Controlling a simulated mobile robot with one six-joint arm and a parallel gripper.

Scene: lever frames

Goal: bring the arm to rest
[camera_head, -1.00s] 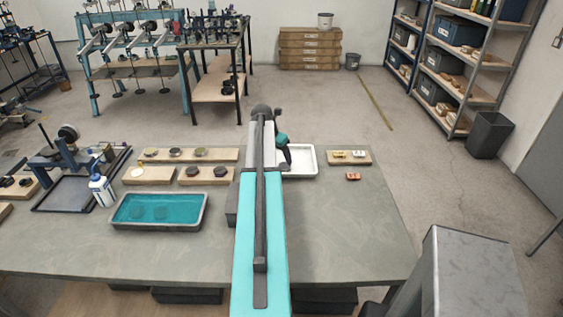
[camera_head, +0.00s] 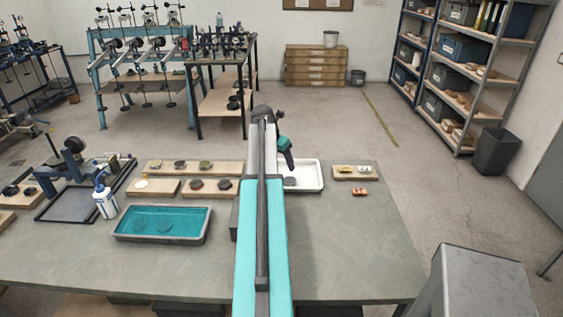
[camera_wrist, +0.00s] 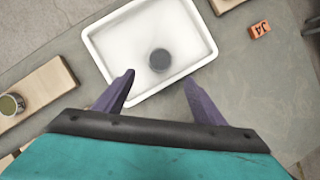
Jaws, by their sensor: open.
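My arm reaches forward over the workbench in the head view, and its teal wrist end (camera_head: 285,146) is over the left part of the white tray. In the wrist view my gripper (camera_wrist: 157,92) is open, with its two dark purple fingers apart and nothing between them. The fingers point toward the white tray (camera_wrist: 92,45), which lies beyond and below them. A dark grey disc (camera_wrist: 159,60) lies in the tray, apart from the fingers; it also shows in the head view (camera_head: 290,181).
A teal-filled basin (camera_head: 207,226), wooden blocks with round pieces (camera_head: 206,188) and a white bottle (camera_head: 105,198) stand left of my arm. A wooden board (camera_head: 355,173) and an orange tag (camera_head: 360,192) lie right. The bench's front right (camera_head: 350,250) is clear.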

